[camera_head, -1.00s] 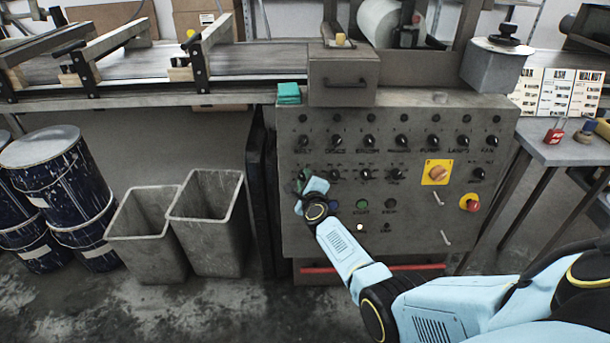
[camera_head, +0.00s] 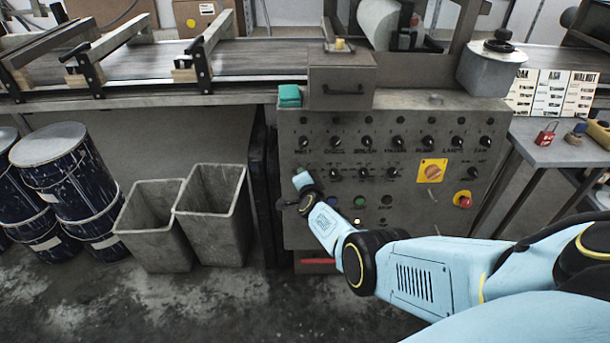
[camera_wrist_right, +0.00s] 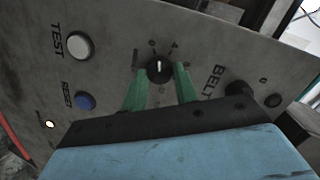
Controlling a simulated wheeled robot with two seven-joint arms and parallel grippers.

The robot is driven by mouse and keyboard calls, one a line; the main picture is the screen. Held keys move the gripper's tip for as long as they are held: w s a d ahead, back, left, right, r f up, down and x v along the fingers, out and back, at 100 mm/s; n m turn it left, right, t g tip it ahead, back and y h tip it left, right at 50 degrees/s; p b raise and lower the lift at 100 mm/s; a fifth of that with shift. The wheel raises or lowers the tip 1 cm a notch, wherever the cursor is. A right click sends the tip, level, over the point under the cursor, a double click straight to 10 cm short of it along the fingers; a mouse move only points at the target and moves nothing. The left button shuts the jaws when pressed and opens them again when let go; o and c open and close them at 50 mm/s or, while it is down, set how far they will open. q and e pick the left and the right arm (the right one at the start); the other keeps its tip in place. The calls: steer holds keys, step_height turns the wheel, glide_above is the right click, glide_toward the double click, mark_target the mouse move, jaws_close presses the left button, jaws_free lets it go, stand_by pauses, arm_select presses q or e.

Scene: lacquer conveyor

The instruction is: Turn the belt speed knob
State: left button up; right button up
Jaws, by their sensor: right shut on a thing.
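The belt speed knob (camera_wrist_right: 159,70) is a round black knob with a white pointer line, in the right wrist view, beside the printed word BELT. The green fingers of my right gripper (camera_wrist_right: 161,83) stand on either side of it and are shut on it. In the head view my right gripper (camera_head: 301,184) is at the lower left of the grey control panel (camera_head: 290,228); the hand and wrist hide the knob there. My left gripper is not in view.
Beside the knob are a white TEST button (camera_wrist_right: 79,46) and a blue RESET button (camera_wrist_right: 85,101). The panel also has several black knobs, an orange rotary switch (camera_head: 432,172) and a red emergency button (camera_head: 463,199). Two grey bins (camera_head: 217,215) stand left of the panel.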

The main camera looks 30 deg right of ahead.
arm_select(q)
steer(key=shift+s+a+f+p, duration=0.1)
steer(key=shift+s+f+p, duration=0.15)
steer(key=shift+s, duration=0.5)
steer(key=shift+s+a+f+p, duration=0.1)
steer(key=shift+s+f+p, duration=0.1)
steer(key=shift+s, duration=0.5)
arm_select(e)
steer(key=shift+a+n+g+h, duration=0.1)
steer(key=shift+n+g+h, duration=0.25)
steer(key=shift+n, duration=1.35)
steer(key=o, duration=1)
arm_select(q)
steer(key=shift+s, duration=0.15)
